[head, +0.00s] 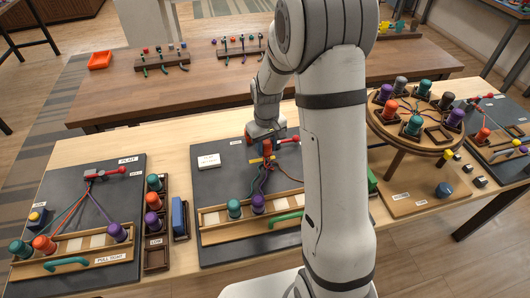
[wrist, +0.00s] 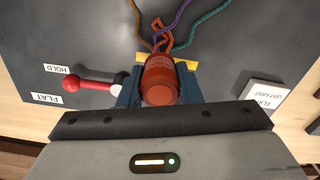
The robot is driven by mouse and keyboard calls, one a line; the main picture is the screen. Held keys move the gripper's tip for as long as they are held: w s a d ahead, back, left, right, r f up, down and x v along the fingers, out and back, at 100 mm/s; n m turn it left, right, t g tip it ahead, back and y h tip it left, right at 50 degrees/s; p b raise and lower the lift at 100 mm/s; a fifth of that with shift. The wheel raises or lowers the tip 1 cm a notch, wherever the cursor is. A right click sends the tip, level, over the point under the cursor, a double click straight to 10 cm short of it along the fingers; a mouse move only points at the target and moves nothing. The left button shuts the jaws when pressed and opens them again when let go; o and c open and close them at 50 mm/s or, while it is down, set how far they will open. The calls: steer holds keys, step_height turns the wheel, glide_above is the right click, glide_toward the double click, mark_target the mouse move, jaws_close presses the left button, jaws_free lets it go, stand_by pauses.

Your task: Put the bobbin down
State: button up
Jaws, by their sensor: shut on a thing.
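My gripper (wrist: 158,92) is shut on an orange-red bobbin (wrist: 161,80), held between its two blue fingers in the wrist view. An orange cord (wrist: 163,36) runs from the bobbin's far end. In the head view my gripper (head: 265,133) is over the back part of the middle dark board (head: 215,178), near a yellow bar (head: 258,159). A teal bobbin (head: 234,208) and a purple bobbin (head: 258,203) stand in the wooden rail (head: 212,219) at that board's front. Whether the held bobbin touches the board cannot be told.
A red-knobbed lever (wrist: 72,85) lies beside the gripper. The left board (head: 128,180) carries several bobbins and cords. A rack of bobbins (head: 155,240) stands between the boards. A round braiding stand (head: 400,140) is at right. My arm hides part of the middle board's right side.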

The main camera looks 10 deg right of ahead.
mark_target(266, 154)
steer(key=shift+f, duration=1.65)
steer(key=shift+s, duration=0.1)
steer(key=shift+f, duration=0.2)
steer(key=o, duration=1)
steer(key=shift+r, duration=0.1)
